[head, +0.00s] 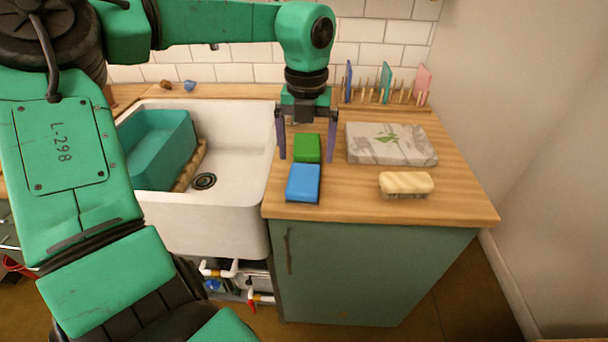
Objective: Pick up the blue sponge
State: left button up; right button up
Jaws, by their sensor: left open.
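A blue sponge (302,184) lies on the wooden counter near its front edge, just right of the sink. A green sponge (307,147) lies directly behind it. My left gripper (306,160) points down with its two fingers wide apart, one on each side of the green sponge in this view. It is open with nothing held. The fingertips appear a little behind the blue sponge; their exact height above the counter is hard to tell. My right gripper does not show.
A white sink (238,205) with a teal basin (155,160) is at left. A marbled slab (391,144), a cream-topped brush (405,183) and a peg rack (390,103) with coloured plates stand on the counter (450,195) at right. Its front right corner is clear.

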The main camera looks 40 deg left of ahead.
aim_at(304, 175)
pick_arm(q)
jog(key=f, duration=0.2)
jog(key=s+f, duration=0.1)
jog(key=f, duration=0.1)
jog(key=shift+d+f+p, duration=0.15)
jog(key=shift+p, duration=0.2)
jog(key=shift+w+f, duration=0.1)
jog(key=shift+f, duration=0.2)
jog(key=c, duration=1.2)
jog(key=shift+o, duration=0.2)
notch_tip(304, 175, up, 20)
jog(key=shift+p, duration=0.45)
